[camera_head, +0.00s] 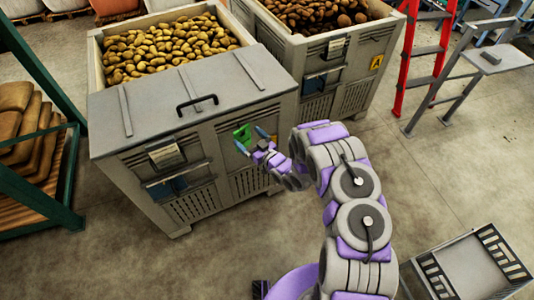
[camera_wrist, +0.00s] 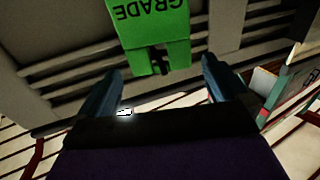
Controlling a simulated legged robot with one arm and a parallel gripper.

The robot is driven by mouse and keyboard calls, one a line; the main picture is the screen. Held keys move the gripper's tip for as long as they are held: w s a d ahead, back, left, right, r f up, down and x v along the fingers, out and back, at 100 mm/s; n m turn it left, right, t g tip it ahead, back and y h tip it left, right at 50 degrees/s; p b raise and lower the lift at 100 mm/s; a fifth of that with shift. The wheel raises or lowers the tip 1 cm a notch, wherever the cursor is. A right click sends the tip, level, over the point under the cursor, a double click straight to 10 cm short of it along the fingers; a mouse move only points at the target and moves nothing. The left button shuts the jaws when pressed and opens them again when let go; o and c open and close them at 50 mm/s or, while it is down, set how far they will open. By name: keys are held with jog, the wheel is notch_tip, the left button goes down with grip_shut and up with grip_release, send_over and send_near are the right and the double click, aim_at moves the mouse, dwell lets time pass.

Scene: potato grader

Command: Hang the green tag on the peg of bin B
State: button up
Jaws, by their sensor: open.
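The green tag (camera_head: 242,133) is at the right part of the near bin's front. In the wrist view the tag (camera_wrist: 152,25) shows the upside-down word "GRADE" and a notched end around a small dark piece. I cannot tell whether that piece is a peg bearing the tag. My gripper (camera_head: 252,141) is open in front of the bin. In the wrist view its blue fingers (camera_wrist: 160,82) stand apart to either side of the tag's notched end, with gaps between. The near bin (camera_head: 205,165) shows no readable letter; the far bin (camera_head: 345,72) carries a yellow A plate.
Potatoes fill the near bin's open back, behind a grey lid (camera_head: 190,95) with a black handle. A green rack (camera_head: 70,180) with sacks stands left. A red ladder (camera_head: 415,60) and a grey stand (camera_head: 470,75) are at right. A grey crate (camera_head: 455,265) is front right. Central floor is clear.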

jog(key=p+v, duration=0.1)
jog(key=v, duration=1.4)
jog(key=shift+d, duration=0.15)
jog(key=shift+f, duration=0.1)
jog(key=w+d+r+g+h, duration=0.2)
jog(key=w+d+r+h, duration=0.15)
jog(key=d, duration=0.35)
jog(key=w+d+r+g+h, duration=0.2)
jog(key=w+d+h, duration=0.1)
jog(key=d+h, duration=0.3)
jog(key=s+d+r+m+g+h, duration=0.2)
jog(key=s+d+r, duration=0.1)
jog(key=d+r, duration=0.25)
jog(key=s+d+r+m+g+h, duration=0.1)
jog(key=s+d+r+m+h, duration=0.2)
jog(key=r, duration=0.4)
jog(key=s+a+r+m+g+y, duration=0.1)
jog(key=s+a+r+g, duration=0.2)
jog(key=s, duration=1)
jog(key=s+a+r+m+g+y, duration=0.1)
jog(key=s+a+r+g, duration=0.2)
jog(key=s, duration=0.9)
jog(key=s+a+r+g+y, duration=0.1)
jog(key=s+a+r+g, duration=0.2)
jog(key=s+a+r, duration=0.4)
jog(key=s+r, duration=0.1)
jog(key=s, duration=0.5)
jog(key=shift+s+a+r+m, duration=0.2)
jog(key=shift+s+a+m, duration=0.1)
jog(key=shift+m, duration=0.1)
